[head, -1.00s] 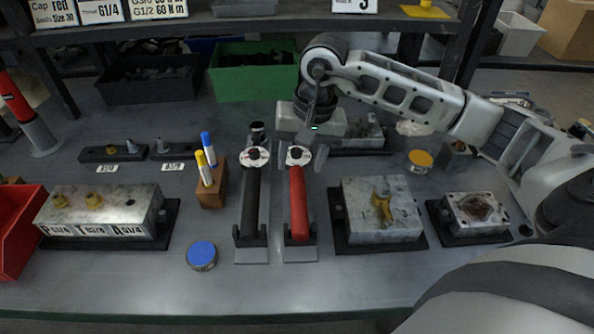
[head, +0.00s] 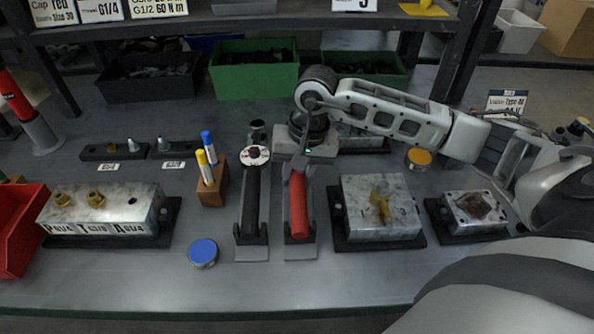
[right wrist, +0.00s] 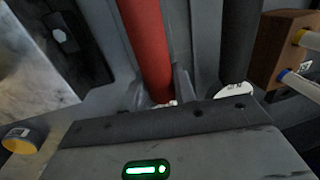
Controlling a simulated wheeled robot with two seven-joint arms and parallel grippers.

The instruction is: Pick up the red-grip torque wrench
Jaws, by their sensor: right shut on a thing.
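The red-grip torque wrench (head: 298,207) rests in its cradle in the middle of the bench, its grip pointing towards the near edge. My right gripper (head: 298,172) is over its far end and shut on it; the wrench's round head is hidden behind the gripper. In the right wrist view the red grip (right wrist: 146,45) runs up from the gripper, with a grey finger beside it. The black-grip torque wrench (head: 252,195) lies in its own cradle just to the left. My left gripper is not in view.
A wooden block (head: 213,190) with yellow and blue markers stands left of the wrenches. A valve block (head: 380,208) with a brass fitting sits close on the right. A blue-lidded tin (head: 202,252) is at the front. Bench space is clear along the near edge.

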